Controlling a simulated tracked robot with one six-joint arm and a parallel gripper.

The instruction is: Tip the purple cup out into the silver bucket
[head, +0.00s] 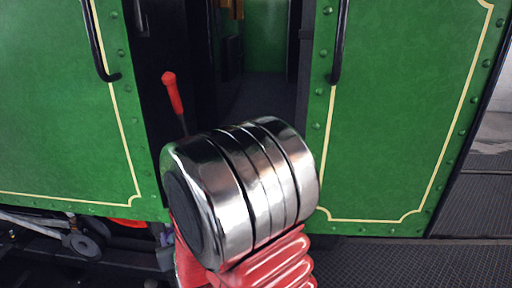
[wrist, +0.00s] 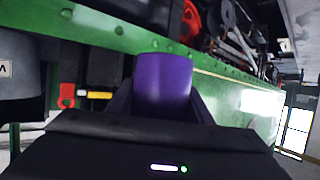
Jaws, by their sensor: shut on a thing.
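The purple cup (wrist: 163,82) shows in the wrist view, held between the two dark fingers of my gripper (wrist: 162,102). The fingers press on it from both sides. Its plain outer wall faces the camera; its mouth and contents are hidden. In the head view my own chrome and red arm fills the middle, and I cannot make out the gripper or cup there. I do not see the silver bucket in either view.
The green tram side (head: 405,110) stands close in front, with an open doorway (head: 262,75) between black handrails (head: 340,45). A red-handled lever (head: 173,92) stands in it. In the wrist view a green beam (wrist: 235,90) and red wheel (wrist: 190,20) lie beyond the cup.

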